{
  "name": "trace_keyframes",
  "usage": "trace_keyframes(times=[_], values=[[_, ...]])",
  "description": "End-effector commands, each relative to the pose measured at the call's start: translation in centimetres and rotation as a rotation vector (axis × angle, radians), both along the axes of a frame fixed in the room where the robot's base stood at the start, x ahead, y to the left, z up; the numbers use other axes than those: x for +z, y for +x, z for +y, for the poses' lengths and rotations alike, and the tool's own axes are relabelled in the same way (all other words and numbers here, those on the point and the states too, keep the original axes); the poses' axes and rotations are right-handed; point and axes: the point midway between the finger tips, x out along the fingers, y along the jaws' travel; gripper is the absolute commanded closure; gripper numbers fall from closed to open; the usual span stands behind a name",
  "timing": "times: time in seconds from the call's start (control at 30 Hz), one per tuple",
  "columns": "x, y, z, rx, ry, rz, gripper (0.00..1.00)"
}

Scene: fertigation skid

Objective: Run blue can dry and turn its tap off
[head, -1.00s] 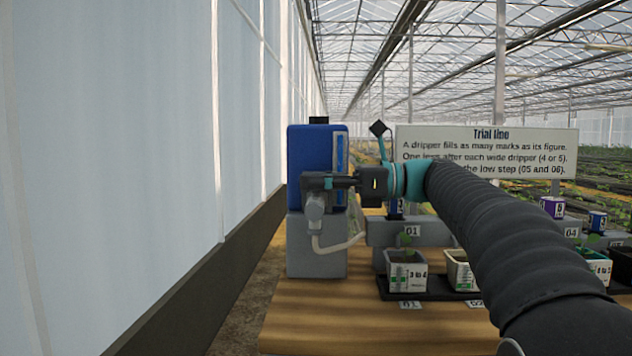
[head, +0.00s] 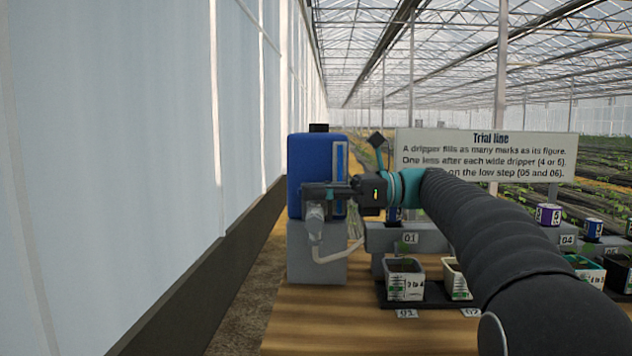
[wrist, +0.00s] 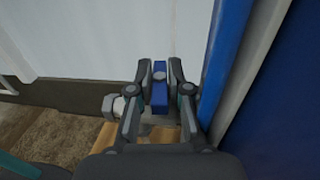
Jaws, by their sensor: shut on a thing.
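The blue can (head: 312,155) stands upright on a grey block at the left end of the wooden bench. A strip of lighter blue runs down its right edge. Its tap (head: 315,212) sits low on the front, with a pale hose leading off to the right. My gripper (head: 310,190) reaches in from the right, in front of the can's lower part. In the wrist view my gripper (wrist: 159,85) is shut on the small blue tap handle (wrist: 159,97). The can's blue side (wrist: 285,110) fills the right of that view. The liquid level inside cannot be made out.
The grey block (head: 305,256) carries the can. White pots (head: 404,281) stand in a black tray to the right, below a grey step labelled 01. A sign (head: 487,155) stands behind. A pale wall (head: 130,150) runs along the left.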

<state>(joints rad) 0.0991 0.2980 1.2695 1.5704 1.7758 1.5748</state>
Motion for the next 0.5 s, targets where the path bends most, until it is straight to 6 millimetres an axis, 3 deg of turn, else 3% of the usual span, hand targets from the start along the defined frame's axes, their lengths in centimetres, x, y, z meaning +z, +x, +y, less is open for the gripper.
trace_keyframes(times=[0.23, 0.27, 0.3, 0.33, 0.5], values=[[-0.08, -0.03, 0.02, 0.001, 0.001, 0.000, 1.00], [-0.08, -0.03, 0.02, 0.001, 0.001, 0.000, 0.75], [-0.08, -0.03, 0.01, 0.001, 0.001, 0.000, 0.65], [-0.07, -0.03, 0.01, 0.001, 0.001, 0.000, 0.60], [-0.05, -0.03, 0.01, 0.000, 0.001, -0.001, 0.60]])
